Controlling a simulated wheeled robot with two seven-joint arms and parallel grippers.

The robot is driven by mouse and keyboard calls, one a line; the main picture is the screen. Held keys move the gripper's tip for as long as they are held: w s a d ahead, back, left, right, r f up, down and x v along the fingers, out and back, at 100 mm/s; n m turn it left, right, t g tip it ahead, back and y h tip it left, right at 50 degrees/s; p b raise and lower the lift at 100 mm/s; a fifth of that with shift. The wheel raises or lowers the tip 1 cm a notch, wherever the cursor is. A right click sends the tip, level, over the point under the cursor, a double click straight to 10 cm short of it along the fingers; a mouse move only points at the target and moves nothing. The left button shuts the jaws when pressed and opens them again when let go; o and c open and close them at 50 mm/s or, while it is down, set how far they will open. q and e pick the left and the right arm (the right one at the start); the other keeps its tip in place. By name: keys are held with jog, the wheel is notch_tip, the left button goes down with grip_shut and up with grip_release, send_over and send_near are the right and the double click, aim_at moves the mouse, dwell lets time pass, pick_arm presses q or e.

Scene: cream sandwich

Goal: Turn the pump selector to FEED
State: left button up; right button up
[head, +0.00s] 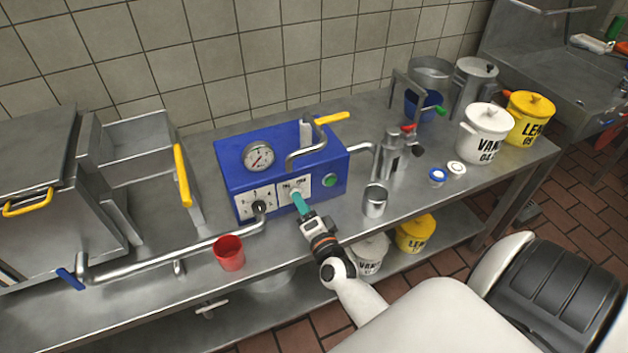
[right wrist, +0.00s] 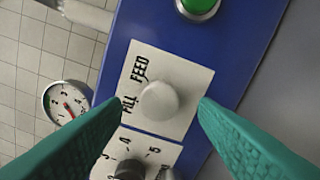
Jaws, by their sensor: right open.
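The pump selector is a round pale grey knob (right wrist: 159,101) on a white plate marked FILL and FEED (right wrist: 190,75), on the front of the blue pump box (head: 238,172). Which mark it points at I cannot tell. In the head view the selector plate (head: 305,183) is partly covered by my right gripper (head: 298,198). In the right wrist view the teal fingers of this gripper (right wrist: 160,115) are open, one on each side of the knob, with gaps showing. My left gripper is not in view.
Below the selector in the right wrist view is a dark numbered dial (right wrist: 130,168); a green button (head: 329,181) and a gauge (head: 258,156) are close by. A red cup (head: 229,253) and a metal cup (head: 374,201) stand on the counter, with a pipe (head: 180,255) at left.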

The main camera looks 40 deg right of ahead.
jog(key=b+v, duration=0.1)
jog(key=v, duration=0.8)
jog(key=shift+s+a, duration=0.1)
